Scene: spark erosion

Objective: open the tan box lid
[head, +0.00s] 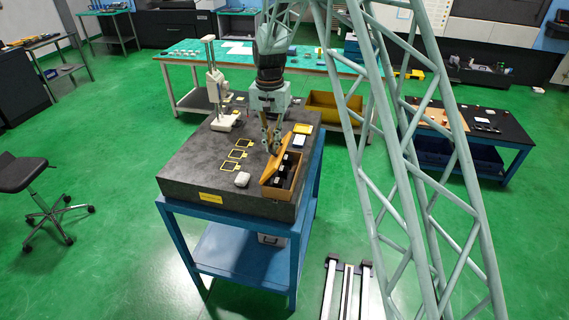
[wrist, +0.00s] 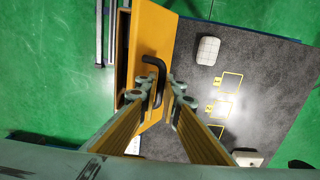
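The tan box (head: 275,191) stands on the front right of the dark stone-topped table. Its lid (head: 275,151) is tilted up, so the box is partly open and dark items show inside. In the wrist view the tan lid (wrist: 155,35) fills the upper middle, with a black bar handle (wrist: 153,61) on it. My gripper (head: 270,137) is at the raised lid. In the wrist view its fingertips (wrist: 160,88) are close together, one on each side of the handle, and look shut on it. The exact contact is partly hidden.
On the stone top (head: 205,160) lie yellow outlined squares (head: 237,154), a pale rounded block (head: 242,179) and a yellow-edged tray (head: 302,128). A white stand (head: 214,88) rises at the back left. A green lattice column (head: 395,130) stands at the right.

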